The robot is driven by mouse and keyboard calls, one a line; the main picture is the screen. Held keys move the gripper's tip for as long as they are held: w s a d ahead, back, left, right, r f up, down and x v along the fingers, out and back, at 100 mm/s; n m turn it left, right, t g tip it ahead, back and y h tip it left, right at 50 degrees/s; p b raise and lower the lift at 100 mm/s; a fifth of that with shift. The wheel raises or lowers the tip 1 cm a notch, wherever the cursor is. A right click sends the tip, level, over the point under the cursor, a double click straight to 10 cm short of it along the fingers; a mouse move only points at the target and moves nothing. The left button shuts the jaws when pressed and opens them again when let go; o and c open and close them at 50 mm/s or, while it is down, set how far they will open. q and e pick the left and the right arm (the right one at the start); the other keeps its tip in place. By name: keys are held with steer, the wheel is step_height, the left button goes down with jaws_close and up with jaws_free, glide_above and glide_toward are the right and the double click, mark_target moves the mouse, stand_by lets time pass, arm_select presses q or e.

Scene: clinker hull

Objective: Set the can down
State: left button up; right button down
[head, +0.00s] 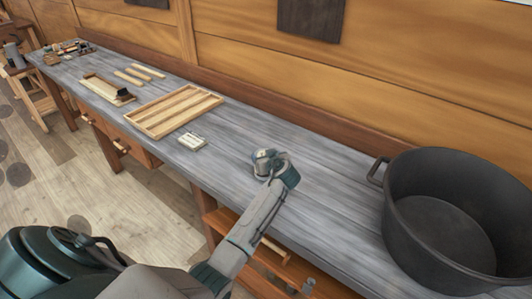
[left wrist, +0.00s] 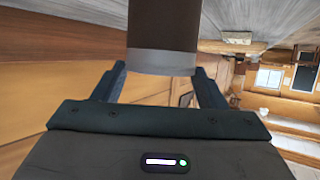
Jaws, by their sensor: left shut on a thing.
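The can (left wrist: 163,30) is a brown cylinder with a silvery rim, held between the two fingers in the left wrist view. Its far end runs out of the top of that view. My left gripper (left wrist: 160,85) is shut on it. In the head view my left gripper (head: 270,163) is over the middle of the grey workbench (head: 330,185), and only a small greyish part of the can shows there. I cannot tell whether the can touches the bench top. My right gripper is not in view.
A large black pot (head: 440,225) stands at the bench's right end. A slatted wooden tray (head: 173,109), a small pale block (head: 192,142), a smaller tray (head: 106,90) and wooden sticks (head: 130,77) lie to the left. Bare bench lies on both sides of the gripper.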

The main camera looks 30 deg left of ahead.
arm_select(q)
steer(key=o, duration=1.7)
steer(key=shift+f, duration=0.1)
steer(key=shift+o, duration=0.2)
steer(key=shift+s+d+b, duration=0.2)
steer(key=shift+d+b, duration=0.1)
steer(key=b+v, duration=0.3)
steer(key=v, duration=0.8)
steer(key=shift+s+r+b, duration=0.15)
steer(key=shift+r+b, duration=0.1)
steer(key=shift+b, duration=0.15)
steer(key=shift+d, duration=0.1)
